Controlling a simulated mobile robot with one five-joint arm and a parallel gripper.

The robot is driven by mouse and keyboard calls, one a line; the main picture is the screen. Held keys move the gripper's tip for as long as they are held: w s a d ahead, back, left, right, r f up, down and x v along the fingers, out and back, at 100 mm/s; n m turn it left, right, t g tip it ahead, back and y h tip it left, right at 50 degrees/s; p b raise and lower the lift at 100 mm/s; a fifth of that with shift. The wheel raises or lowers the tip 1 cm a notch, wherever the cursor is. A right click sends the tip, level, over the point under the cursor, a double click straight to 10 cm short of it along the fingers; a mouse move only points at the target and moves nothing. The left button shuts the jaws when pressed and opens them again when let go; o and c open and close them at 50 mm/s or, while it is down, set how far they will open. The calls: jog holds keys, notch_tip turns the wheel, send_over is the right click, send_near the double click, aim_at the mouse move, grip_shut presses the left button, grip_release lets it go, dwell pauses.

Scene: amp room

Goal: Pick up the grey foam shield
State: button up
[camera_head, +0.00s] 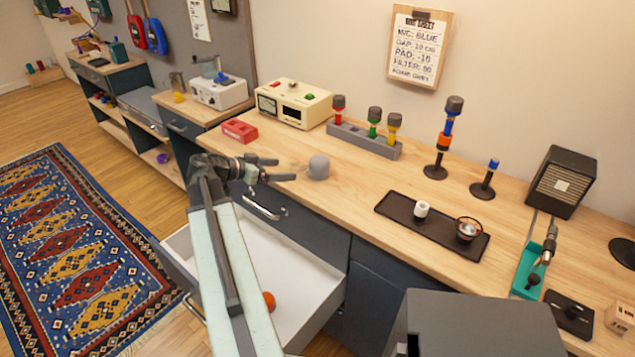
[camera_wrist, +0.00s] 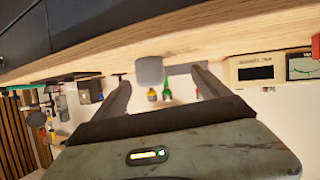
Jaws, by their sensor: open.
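The grey foam shield (camera_head: 319,167) is a small rounded grey piece standing on the wooden counter near its front edge. In the wrist view the grey foam shield (camera_wrist: 149,71) appears between the two fingers, beyond their tips or near them. My gripper (camera_head: 285,168) is open and empty, just left of the shield in the head view, with its fingers pointing towards it. In the wrist view my gripper (camera_wrist: 156,80) shows two dark fingers spread apart. I cannot tell whether either finger touches the shield.
An open white drawer (camera_head: 270,255) holding an orange ball (camera_head: 269,301) lies below the counter. A grey rack (camera_head: 365,139) with several coloured microphones stands behind the shield. A cream meter box (camera_head: 293,104) and red block (camera_head: 240,131) stand left. A black tray (camera_head: 410,229) lies right.

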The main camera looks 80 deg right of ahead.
jog(key=m+g, duration=0.2)
send_near(319, 158)
jog(key=shift+s+d+f, duration=0.35)
jog(key=shift+s+f, duration=0.15)
jog(key=shift+f, duration=0.1)
jog(key=shift+s+d+f, duration=0.35)
jog(key=shift+s+f, duration=0.1)
jog(key=shift+f, duration=0.15)
jog(key=b+x, duration=0.2)
jog(key=x, duration=0.5)
jog(key=shift+s+d+f, duration=0.1)
jog(key=shift+s+d, duration=0.1)
jog(key=shift+d, duration=0.1)
jog(key=c, duration=1.5)
jog(key=shift+r+p, duration=0.55)
jog(key=shift+r, duration=0.15)
jog(key=shift+c, duration=0.2)
notch_tip(319, 158, up, 3)
jog(key=p, duration=0.3)
jog(key=shift+r, duration=0.1)
jog(key=w+a, duration=1.1)
jog(key=shift+a+r+p, duration=0.25)
jog(key=shift+a+p, duration=0.15)
